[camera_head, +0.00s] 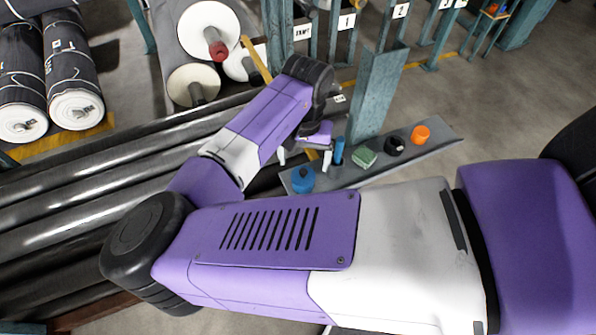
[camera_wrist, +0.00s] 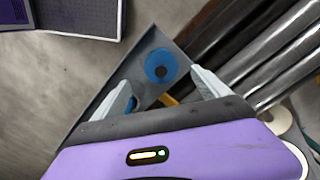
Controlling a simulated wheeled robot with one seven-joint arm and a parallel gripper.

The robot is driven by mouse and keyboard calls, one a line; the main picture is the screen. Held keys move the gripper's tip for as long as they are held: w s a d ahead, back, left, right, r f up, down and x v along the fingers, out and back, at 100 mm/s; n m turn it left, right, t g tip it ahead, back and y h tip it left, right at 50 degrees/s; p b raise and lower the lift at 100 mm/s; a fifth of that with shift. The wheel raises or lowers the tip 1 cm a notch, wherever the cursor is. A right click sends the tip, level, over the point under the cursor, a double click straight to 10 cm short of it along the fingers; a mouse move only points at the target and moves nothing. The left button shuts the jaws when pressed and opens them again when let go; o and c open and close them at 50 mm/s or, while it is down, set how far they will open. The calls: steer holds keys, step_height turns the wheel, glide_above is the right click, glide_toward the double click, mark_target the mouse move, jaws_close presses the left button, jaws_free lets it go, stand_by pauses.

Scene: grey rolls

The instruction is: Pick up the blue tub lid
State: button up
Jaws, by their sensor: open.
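A round blue piece, which I take to be the blue tub lid (camera_head: 303,180), lies near the left end of a grey ledge (camera_head: 436,145). In the wrist view the lid (camera_wrist: 159,60) is a blue disc with a dark centre, beyond and between my fingertips, close to the ledge's corner. My gripper (camera_head: 305,157) is open above the ledge, with nothing between its fingers. In the wrist view my gripper (camera_wrist: 164,84) has its fingers spread apart. A second blue thing (camera_wrist: 134,103) is partly hidden by the left finger.
A blue upright piece (camera_head: 338,151), a green block (camera_head: 364,156), a black round thing (camera_head: 394,144) and an orange thing (camera_head: 421,134) stand along the ledge. A teal post (camera_head: 374,95) rises behind them. Long dark rolls (camera_head: 90,190) lie to the left.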

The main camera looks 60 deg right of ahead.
mark_target(303, 173)
steer(key=shift+a+f+p, duration=0.2)
steer(key=shift+f+p, duration=0.45)
steer(key=shift+f, duration=2.35)
steer(key=c, duration=1.5)
